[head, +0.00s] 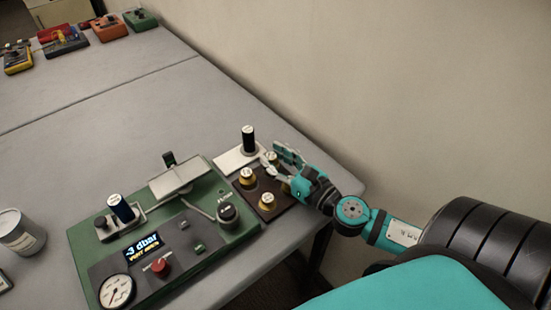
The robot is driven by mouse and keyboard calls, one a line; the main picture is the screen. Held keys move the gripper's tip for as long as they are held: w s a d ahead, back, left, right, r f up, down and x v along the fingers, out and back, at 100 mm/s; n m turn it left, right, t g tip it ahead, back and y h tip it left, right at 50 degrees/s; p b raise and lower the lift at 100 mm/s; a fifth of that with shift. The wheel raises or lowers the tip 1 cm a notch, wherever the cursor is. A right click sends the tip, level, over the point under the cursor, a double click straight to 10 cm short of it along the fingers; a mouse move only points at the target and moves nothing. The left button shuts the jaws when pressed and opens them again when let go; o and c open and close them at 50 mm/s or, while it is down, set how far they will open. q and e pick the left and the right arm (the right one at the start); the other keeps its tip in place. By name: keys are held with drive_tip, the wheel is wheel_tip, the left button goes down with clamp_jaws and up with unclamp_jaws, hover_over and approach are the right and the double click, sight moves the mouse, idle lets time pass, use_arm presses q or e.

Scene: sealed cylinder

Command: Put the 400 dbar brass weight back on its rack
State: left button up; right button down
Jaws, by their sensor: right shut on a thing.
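The rack is a dark brown board (266,215) at the right end of the green device. Brass weights with pale tops stand on it, one at the left (247,178) and one at the front (267,201). My right gripper (273,160) reaches in from the right over the rack's back part. It is shut on a brass weight (272,157), which its fingers partly hide. The labels are too small to read, and I cannot tell whether the held weight touches the rack. My left gripper is not in view.
The green device (215,240) with a display, red knob and gauge fills the near table. A black cylinder (248,139) stands on a white plate behind the rack. A white can (20,233) is at the left. The wall rises behind; the far table middle is clear.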

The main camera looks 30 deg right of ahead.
drive_tip(key=c, duration=1.4)
unclamp_jaws()
drive_tip(key=shift+f, duration=0.15)
drive_tip(key=shift+c, duration=0.2)
drive_tip(key=o, duration=0.5)
drive_tip(key=shift+c, duration=0.2)
drive_tip(key=shift+r, duration=0.25)
drive_tip(key=shift+s+f, duration=0.25)
drive_tip(key=shift+s, duration=0.05)
drive_tip(key=s+b, duration=0.2)
drive_tip(key=s, duration=0.1)
drive_tip(key=s+d+b, duration=0.1)
drive_tip(key=s+b, duration=0.3)
drive_tip(key=s, duration=0.1)
drive_tip(key=shift+s+d+f, duration=0.25)
drive_tip(key=shift+s+d, duration=0.05)
drive_tip(key=shift+s, duration=0.05)
drive_tip(key=shift+s+d+r+p, duration=0.1)
drive_tip(key=shift+s+r+p, duration=0.1)
drive_tip(key=shift+r+p, duration=0.25)
drive_tip(key=shift+s+d, duration=0.1)
drive_tip(key=shift+s, duration=1)
